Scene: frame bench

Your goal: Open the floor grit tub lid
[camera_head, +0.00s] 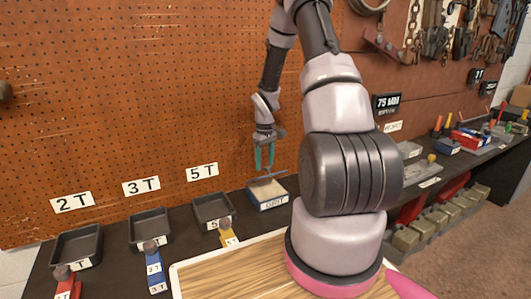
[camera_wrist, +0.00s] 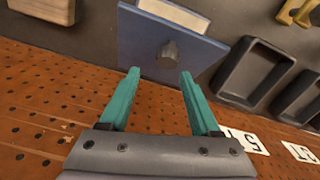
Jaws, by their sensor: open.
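The grit tub (camera_head: 268,203) is a small blue box with a white GRIT label, standing on the dark bench by the pegboard. Its blue lid (camera_head: 266,178) shows as a thin plate above the tub, with pale grit visible below it. In the wrist view the lid (camera_wrist: 143,45) faces me with a dark round knob (camera_wrist: 169,54); a strip of pale grit (camera_wrist: 175,14) shows past its edge. My gripper (camera_head: 264,166) is open and empty above the tub. In the wrist view my gripper (camera_wrist: 160,74) has its teal fingertips just short of the knob, one on either side.
Black trays (camera_head: 213,208) stand left of the tub under signs 2T, 3T and 5T, with coloured labelled blocks before them. A wooden board (camera_head: 225,272) lies in front. The pegboard wall (camera_head: 130,100) rises close behind the tub.

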